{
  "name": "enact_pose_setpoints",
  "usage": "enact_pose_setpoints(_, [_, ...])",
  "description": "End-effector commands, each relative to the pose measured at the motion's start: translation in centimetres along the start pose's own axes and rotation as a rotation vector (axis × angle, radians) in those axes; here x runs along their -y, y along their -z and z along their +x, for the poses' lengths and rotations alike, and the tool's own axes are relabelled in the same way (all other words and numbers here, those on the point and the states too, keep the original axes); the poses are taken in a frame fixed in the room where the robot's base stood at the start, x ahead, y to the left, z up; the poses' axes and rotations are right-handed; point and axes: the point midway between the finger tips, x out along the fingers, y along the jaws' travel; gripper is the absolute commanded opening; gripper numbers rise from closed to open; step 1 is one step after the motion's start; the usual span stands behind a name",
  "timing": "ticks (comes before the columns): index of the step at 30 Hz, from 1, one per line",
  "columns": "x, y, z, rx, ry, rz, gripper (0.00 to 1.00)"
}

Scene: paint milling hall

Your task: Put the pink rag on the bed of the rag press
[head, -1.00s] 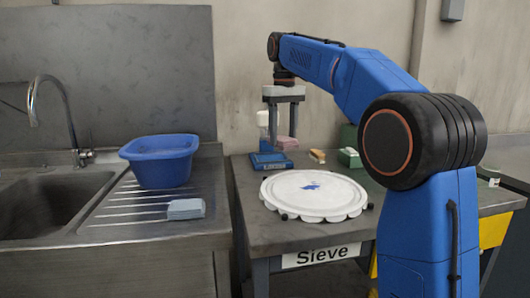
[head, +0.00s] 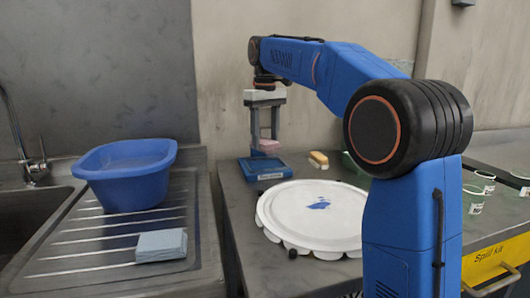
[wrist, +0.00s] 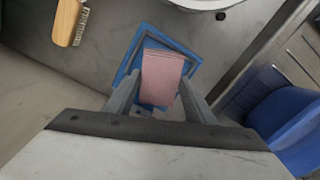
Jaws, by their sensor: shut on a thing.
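My gripper (head: 265,136) points down and is shut on the pink rag (head: 269,145), a folded block between its two fingers. The rag also shows in the wrist view (wrist: 162,78). The rag press is a low blue frame with a grey bar; its base (head: 262,172) stands at the back left corner of the sieve table. In the wrist view the rag overlaps the press (wrist: 190,63) and hides most of its bed. In the head view the rag looks a little above the base; contact cannot be told.
A round white sieve lid (head: 310,222) with a blue stain lies in front of the press. A wooden brush (head: 319,159) is right of it. A blue basin (head: 125,185) and a grey-blue folded cloth (head: 161,245) stand on the drainboard.

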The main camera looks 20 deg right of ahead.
Motion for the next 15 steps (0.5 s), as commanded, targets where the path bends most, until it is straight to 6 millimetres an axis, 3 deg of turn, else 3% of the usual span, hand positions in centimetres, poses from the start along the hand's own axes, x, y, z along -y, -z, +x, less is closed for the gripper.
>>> enact_pose_setpoints(10, [0.0,-0.1,3.7,0.002,0.001,0.0,0.24])
enact_pose_setpoints(15, [0.0,0.0,4.6,0.0,0.0,0.0,0.24])
